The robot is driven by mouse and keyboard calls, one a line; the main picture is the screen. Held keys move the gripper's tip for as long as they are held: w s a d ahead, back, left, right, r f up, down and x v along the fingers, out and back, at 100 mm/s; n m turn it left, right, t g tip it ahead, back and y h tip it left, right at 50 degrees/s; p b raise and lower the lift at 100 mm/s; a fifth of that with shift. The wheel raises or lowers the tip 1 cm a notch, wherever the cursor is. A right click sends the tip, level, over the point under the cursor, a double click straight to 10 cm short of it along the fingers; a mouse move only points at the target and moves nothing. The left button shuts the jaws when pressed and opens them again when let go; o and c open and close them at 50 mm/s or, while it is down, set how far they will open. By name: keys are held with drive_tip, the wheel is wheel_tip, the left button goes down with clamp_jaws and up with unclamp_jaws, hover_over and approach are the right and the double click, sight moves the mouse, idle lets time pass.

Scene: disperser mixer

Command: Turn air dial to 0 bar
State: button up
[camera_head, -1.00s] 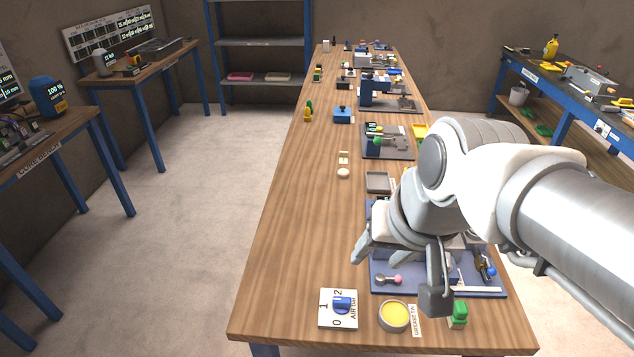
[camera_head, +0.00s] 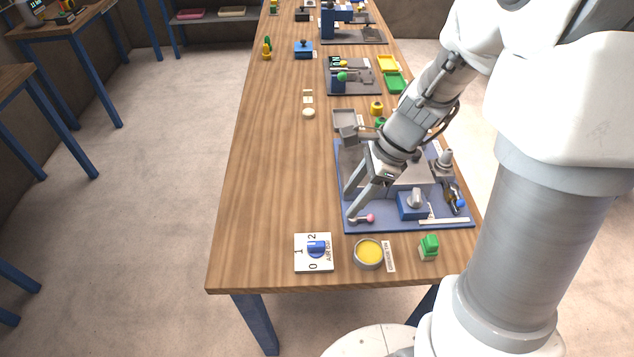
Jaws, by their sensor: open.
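The air dial is a white square plate (camera_head: 300,262) with a blue knob (camera_head: 317,249), at the near edge of the wooden table. The plate carries the marks 0 at the lower left, 1 at the upper left and 2 at the top, with AIR lettering at the right. The knob's bar lies roughly crosswise; which mark it points to is too small to tell. My gripper (camera_head: 350,207) is open and empty, with its fingers pointing down and left. It is over the left part of the blue base plate, behind and to the right of the dial, apart from it.
A blue base plate (camera_head: 395,223) holds a mixer-like device and a pink-tipped lever (camera_head: 369,217) close to my fingertips. A round tin of yellow grease (camera_head: 368,253) stands just right of the dial, then a green-topped block (camera_head: 429,248). The table left of the dial is clear.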

sight(317, 243)
drive_tip(key=b+x, duration=0.4)
drive_tip(key=x, duration=1.3)
drive_tip(key=shift+s+f, duration=0.1)
drive_tip(key=shift+f, duration=0.05)
clamp_jaws()
